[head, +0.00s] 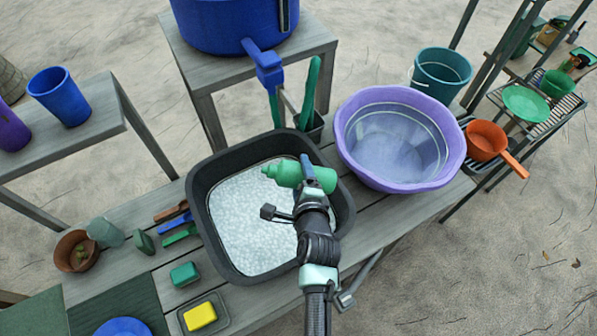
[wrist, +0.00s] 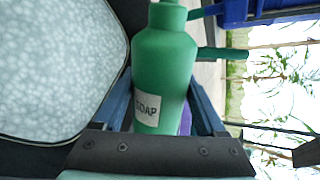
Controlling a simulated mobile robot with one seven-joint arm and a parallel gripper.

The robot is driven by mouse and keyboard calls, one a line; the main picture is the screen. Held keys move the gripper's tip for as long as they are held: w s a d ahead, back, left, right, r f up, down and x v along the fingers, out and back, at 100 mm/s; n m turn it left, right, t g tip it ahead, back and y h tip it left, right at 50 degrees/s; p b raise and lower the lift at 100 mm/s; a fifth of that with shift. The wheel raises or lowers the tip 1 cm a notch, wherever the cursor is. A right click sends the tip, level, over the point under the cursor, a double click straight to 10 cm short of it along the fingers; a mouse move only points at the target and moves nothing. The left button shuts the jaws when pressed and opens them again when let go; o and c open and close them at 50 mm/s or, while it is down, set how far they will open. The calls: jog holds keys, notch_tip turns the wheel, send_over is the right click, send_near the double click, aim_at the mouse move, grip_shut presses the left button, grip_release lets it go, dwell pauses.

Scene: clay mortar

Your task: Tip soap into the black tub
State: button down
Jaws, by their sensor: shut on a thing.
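A green soap bottle (head: 300,175) is in my gripper (head: 309,170), above the right part of the black tub (head: 335,222). In the head view the bottle lies about level, its narrow nozzle pointing left over the tub. The tub is filled with white suds (head: 245,215). In the wrist view the bottle (wrist: 165,50) stands between the two blue fingers of my gripper (wrist: 160,112), with its "SOAP" label (wrist: 146,108) facing the camera. My gripper is shut on the bottle. I cannot see any soap flowing.
A purple basin (head: 452,170) stands right of the tub. A blue tank (head: 215,28) with a tap (head: 268,65) is behind it. Brushes (head: 180,235), a green block (head: 184,274) and a yellow sponge (head: 200,316) lie to the left. A green-handled tool (head: 311,90) stands behind the tub.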

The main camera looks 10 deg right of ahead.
aim_at(276, 167)
jog(key=a+r+m+t+y+b, duration=0.1)
jog(key=r+m+b, duration=0.1)
jog(key=a+r+m+t+y+b, duration=0.1)
jog(key=a+r+m+b, duration=0.1)
jog(key=w+a+r+m+t+y+b, duration=0.1)
jog(key=a+r+m+y+b, duration=0.1)
jog(key=b, duration=0.1)
jog(key=shift+w+a+r+m, duration=0.1)
jog(key=shift+a+r+m, duration=0.1)
jog(key=shift+r+m, duration=0.2)
jog(key=shift+a+r+m+y, duration=0.2)
jog(key=shift+r+m+y, duration=0.1)
jog(key=shift+r+m, duration=0.15)
